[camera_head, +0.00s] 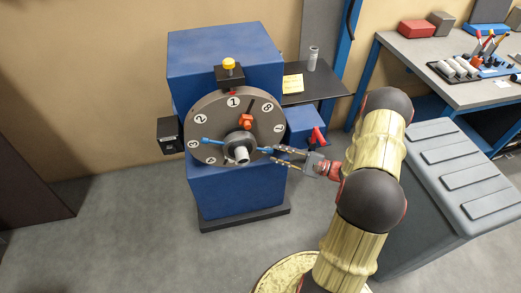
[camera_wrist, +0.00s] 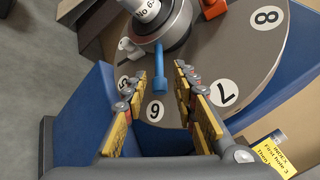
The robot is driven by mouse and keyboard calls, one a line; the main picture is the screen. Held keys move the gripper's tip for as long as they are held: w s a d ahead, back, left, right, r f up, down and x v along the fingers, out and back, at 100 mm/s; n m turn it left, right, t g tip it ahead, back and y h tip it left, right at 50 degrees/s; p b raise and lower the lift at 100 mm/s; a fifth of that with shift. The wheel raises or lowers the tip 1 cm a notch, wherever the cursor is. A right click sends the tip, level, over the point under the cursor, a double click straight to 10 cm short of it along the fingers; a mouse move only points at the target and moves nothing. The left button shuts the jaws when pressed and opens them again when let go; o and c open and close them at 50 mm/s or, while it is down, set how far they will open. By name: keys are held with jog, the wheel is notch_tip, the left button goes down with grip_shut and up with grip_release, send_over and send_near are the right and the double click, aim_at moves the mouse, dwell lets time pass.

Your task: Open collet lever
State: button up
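The blue collet lever (camera_head: 213,141) is a thin bar with arms to the left and right of the hub in front of the numbered grey dial (camera_head: 207,119). In the wrist view one blue arm (camera_wrist: 159,68) of the lever points down from the hub, with its tip between my fingers. My gripper (camera_head: 272,154) is open at the right of the hub. In the wrist view my gripper (camera_wrist: 153,88) has its fingers apart on either side of the lever tip, with gaps visible. I see no clear contact.
The dial is mounted on a blue machine body (camera_head: 225,55). An orange-red clamp (camera_head: 246,121) sticks out above the hub. A red handle (camera_head: 318,136) on a blue box and a dark shelf (camera_head: 325,86) stand to the right. A grey workbench (camera_head: 435,85) is farther right.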

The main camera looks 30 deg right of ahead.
aim_at(263, 149)
jog(key=b+x, duration=0.1)
jog(key=x, duration=0.5)
jog(key=shift+w+a, duration=0.25)
jog(key=shift+c, duration=0.8)
grip_shut()
